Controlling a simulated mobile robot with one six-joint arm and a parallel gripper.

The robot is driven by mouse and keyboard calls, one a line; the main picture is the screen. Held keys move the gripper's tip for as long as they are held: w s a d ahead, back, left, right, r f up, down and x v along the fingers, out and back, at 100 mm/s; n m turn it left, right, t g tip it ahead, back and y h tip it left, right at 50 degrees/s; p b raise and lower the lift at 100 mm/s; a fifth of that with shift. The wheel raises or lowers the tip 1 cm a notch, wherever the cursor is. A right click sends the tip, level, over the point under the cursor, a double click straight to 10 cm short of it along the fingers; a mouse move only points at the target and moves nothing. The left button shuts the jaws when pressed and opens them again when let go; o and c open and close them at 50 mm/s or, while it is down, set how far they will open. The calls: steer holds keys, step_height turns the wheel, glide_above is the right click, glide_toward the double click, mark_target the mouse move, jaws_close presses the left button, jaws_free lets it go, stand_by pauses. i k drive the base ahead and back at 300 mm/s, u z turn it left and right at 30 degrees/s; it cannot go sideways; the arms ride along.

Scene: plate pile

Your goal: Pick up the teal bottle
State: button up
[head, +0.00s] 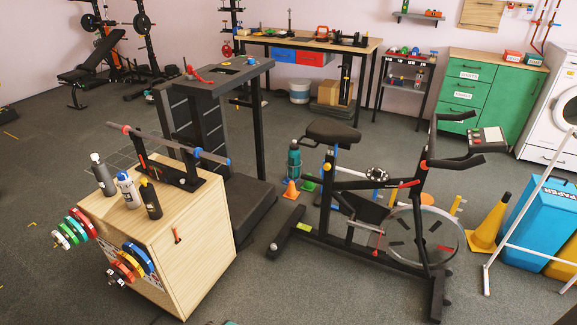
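A teal bottle (294,160) with a dark cap stands upright on the floor near the middle of the head view. It is behind and left of the exercise bike (330,188), close to the bike's frame. My gripper is not in view.
A wooden box (205,245) at front left bears a grey bottle (102,175), a white-blue bottle (128,190), a black bottle (150,199) and a barbell stand. A treadmill-like black frame (262,140) stands left of the teal bottle. Carpet is clear at front centre.

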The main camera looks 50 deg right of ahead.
mark_target(294, 153)
steer(key=z, duration=0.15)
steer(key=i, duration=0.95)
steer(key=u, duration=0.1)
